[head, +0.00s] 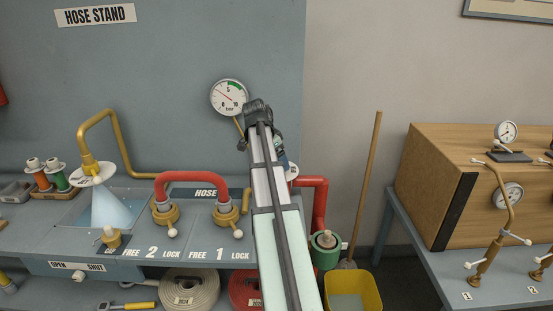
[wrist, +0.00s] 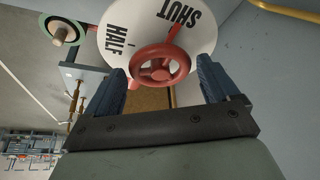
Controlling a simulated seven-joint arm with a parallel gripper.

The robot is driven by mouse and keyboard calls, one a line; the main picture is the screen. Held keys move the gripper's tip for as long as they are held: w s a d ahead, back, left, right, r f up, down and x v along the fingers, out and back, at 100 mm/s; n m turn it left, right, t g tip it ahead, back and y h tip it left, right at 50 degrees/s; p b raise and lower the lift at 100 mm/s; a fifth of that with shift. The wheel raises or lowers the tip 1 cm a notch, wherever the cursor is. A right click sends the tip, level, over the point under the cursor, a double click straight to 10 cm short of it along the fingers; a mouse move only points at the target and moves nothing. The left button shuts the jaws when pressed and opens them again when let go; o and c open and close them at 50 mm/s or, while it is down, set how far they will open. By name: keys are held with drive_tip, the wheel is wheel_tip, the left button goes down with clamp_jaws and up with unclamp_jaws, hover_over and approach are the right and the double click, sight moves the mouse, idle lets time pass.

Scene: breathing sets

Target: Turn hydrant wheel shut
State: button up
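The red hydrant wheel (wrist: 160,63) shows in the wrist view in front of a white dial plate (wrist: 121,22) marked SHUT and HALF. A red pointer-like piece (wrist: 175,32) sticks out from behind the wheel toward the SHUT lettering. My gripper (wrist: 163,78) is open, with one blue-grey finger on each side of the wheel. Gaps show between the fingers and the rim; I cannot tell how deep the wheel sits between them. In the head view my arm hides the wheel, and only an edge of the dial plate (head: 293,170) shows.
A red pipe (head: 318,200) runs down beside my arm to a green fitting (head: 325,243). A yellow bucket (head: 352,290) stands below. Two brass valves (head: 166,214) and a round gauge (head: 229,97) are to the left. A pale blue spray (head: 113,208) hangs under a yellow pipe.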

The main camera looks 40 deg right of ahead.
drive_tip(key=shift+o, duration=0.9)
drive_tip(key=shift+r, duration=0.15)
drive_tip(key=v, duration=1.3)
drive_tip(key=shift+a+r, duration=0.15)
drive_tip(key=shift+r, duration=0.1)
